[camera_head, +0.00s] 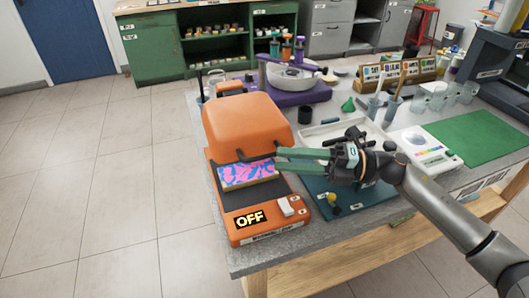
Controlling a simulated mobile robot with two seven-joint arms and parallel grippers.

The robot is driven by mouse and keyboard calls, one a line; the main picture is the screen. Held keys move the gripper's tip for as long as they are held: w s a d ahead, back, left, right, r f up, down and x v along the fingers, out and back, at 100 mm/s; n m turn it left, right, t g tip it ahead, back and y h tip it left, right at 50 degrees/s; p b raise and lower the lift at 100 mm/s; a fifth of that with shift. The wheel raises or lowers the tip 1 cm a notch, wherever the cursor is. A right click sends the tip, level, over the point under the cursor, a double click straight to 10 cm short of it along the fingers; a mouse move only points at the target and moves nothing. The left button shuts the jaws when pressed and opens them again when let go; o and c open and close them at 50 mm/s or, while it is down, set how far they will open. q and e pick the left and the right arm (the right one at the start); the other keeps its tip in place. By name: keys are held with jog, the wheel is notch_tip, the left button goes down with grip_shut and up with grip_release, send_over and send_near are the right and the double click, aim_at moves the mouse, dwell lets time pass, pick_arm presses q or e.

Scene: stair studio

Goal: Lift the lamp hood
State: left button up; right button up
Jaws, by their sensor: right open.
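The orange lamp hood (247,122) sits raised over the rear of an orange base unit (228,226) on the near left of the table. A pink-and-blue patterned piece (247,174) lies on the dark bed below the hood's front edge. The base front carries an "OFF" sign and a white switch (292,206). My right gripper (278,160) comes in from the right with its two green fingers apart and empty. Its tips are close to the hood's lower right front edge; I cannot tell whether they touch it. My left gripper is not in view.
A blue mat (345,197) with small knobs lies under my right gripper, with a white tray (318,134) behind it. A white device (424,150) and a green mat (480,138) are to the right. A purple-based round machine (298,92) stands behind the hood.

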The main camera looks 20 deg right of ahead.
aim_at(261, 157)
jog(key=p+x, duration=0.1)
jog(key=x, duration=0.4)
jog(key=shift+w+a+r, duration=0.1)
jog(key=shift+w+a, duration=0.05)
jog(key=shift+a, duration=0.2)
jog(key=shift+c, duration=0.4)
grip_shut()
dwell(0.7)
